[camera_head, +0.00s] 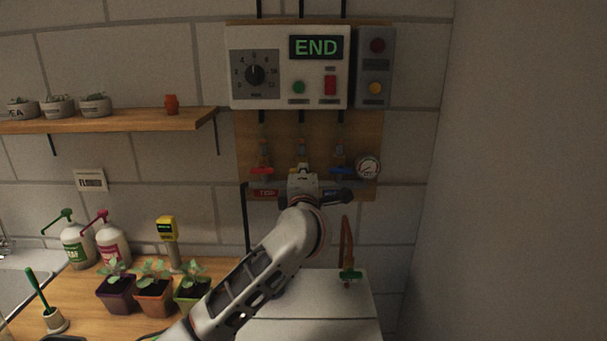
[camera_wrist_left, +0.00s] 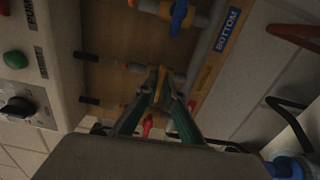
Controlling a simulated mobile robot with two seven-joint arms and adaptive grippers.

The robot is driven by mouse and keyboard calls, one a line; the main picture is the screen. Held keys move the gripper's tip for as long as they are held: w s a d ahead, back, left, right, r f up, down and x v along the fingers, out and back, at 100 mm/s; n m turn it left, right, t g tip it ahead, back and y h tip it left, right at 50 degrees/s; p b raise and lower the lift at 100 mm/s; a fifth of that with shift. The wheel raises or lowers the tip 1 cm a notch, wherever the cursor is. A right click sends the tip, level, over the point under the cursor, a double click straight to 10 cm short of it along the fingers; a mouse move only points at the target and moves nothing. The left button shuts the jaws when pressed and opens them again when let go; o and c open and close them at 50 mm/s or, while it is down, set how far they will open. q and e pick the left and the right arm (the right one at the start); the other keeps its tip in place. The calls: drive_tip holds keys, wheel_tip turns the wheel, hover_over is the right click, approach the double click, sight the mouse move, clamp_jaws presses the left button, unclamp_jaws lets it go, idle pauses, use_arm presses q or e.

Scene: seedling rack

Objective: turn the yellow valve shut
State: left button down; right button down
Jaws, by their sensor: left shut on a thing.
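The yellow valve sits in the middle of a row of three on the wooden wall panel (camera_head: 365,135). In the head view my left gripper (camera_head: 302,176) is in front of it and hides most of it. In the left wrist view the two fingers (camera_wrist_left: 160,85) come together on the yellow handle (camera_wrist_left: 162,78). The fingers cover much of the handle, so I cannot tell its exact angle. The red valve (camera_head: 261,171) is to its left and the blue valve (camera_head: 342,171) to its right; the blue one also shows in the wrist view (camera_wrist_left: 180,14). My right gripper is not in view.
Above the valves hangs a control box (camera_head: 290,65) whose display reads END. A pressure gauge (camera_head: 368,167) is right of the blue valve. A copper pipe with a green tap (camera_head: 350,275) stands below right. Potted seedlings (camera_head: 154,290) and bottles stand on the bench at left.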

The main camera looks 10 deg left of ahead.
use_arm(q)
drive_tip(key=shift+m, duration=0.3)
drive_tip(key=c, duration=2.2)
unclamp_jaws()
drive_tip(key=s, duration=0.4)
drive_tip(key=s+d, duration=0.1)
drive_tip(key=s, duration=0.3)
drive_tip(key=s+d, duration=0.1)
drive_tip(key=s, duration=0.2)
drive_tip(key=shift+s+d, duration=0.2)
drive_tip(key=shift+s, duration=0.2)
